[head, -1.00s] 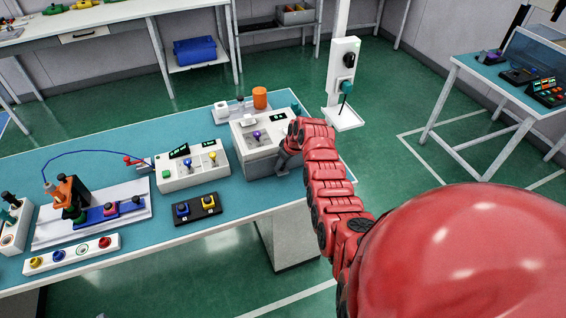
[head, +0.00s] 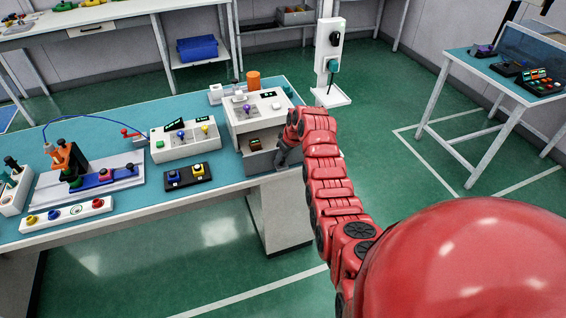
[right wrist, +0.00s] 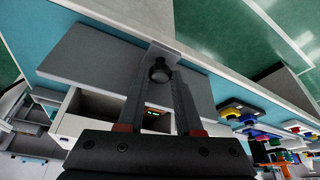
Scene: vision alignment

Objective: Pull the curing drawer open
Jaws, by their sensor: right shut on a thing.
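The curing drawer (head: 262,161) is a grey drawer in the front of a white box unit (head: 245,117) on the teal bench. It is pulled out part way, and a dark inside with small coloured items shows behind its front. My right gripper (head: 283,156) is at the right part of the drawer front. In the right wrist view, its two dark fingers (right wrist: 160,88) close around a dark round knob (right wrist: 160,70) on the grey drawer front (right wrist: 95,62). A small green display (right wrist: 152,113) shows between the fingers. My left gripper is not in view.
A white button panel (head: 185,141) and a black two-button box (head: 192,176) stand left of the drawer unit. An orange cylinder (head: 253,81) stands behind it. A post with a small shelf (head: 330,97) stands behind the bench. Green floor is clear in front.

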